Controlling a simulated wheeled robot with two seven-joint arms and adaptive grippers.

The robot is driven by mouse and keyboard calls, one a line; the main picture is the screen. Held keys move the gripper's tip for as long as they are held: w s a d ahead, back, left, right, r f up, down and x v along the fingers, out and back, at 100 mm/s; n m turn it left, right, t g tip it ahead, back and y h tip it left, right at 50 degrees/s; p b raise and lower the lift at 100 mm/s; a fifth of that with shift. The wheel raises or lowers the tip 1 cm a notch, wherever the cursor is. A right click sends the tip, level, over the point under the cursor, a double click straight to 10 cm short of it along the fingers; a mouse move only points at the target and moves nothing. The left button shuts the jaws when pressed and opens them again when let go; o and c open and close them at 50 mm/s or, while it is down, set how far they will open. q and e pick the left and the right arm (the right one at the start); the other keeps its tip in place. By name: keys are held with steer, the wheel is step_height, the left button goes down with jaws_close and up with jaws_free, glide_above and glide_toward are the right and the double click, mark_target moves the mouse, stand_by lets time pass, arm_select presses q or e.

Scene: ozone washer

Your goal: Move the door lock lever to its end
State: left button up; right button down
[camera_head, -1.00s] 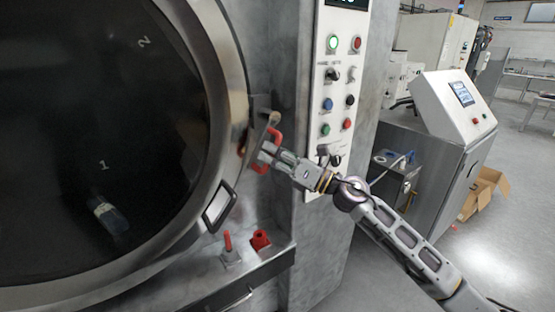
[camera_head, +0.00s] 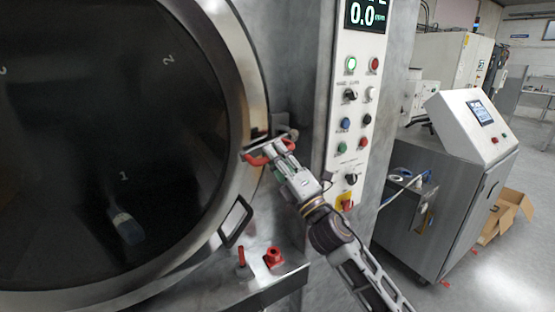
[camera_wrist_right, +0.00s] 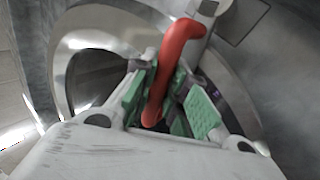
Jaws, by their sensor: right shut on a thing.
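The door lock lever (camera_head: 258,158) is a red handle on a metal bracket at the right rim of the round washer door (camera_head: 247,95). My right gripper (camera_head: 282,150) is at the lever in the head view, with its arm coming up from the lower right. In the right wrist view the red lever (camera_wrist_right: 176,58) runs between the green-padded fingers of my right gripper (camera_wrist_right: 165,100), which is shut on it. The fingers hide part of the lever. The door looks shut against the washer. My left gripper is not in view.
A control panel (camera_head: 357,110) with buttons and knobs stands right of the lever, close to my right arm. A small ledge (camera_head: 262,285) below carries a red-handled lever (camera_head: 241,257) and a red fitting (camera_head: 273,257). A console cabinet (camera_head: 440,190) stands further right.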

steer(key=shift+r+m+t+h, duration=0.3)
steer(key=shift+m, duration=0.3)
steer(key=c, duration=1.7)
jaws_free()
steer(key=shift+f, duration=0.1)
steer(key=shift+s+d+f, duration=0.2)
steer(key=shift+v, duration=5.6)
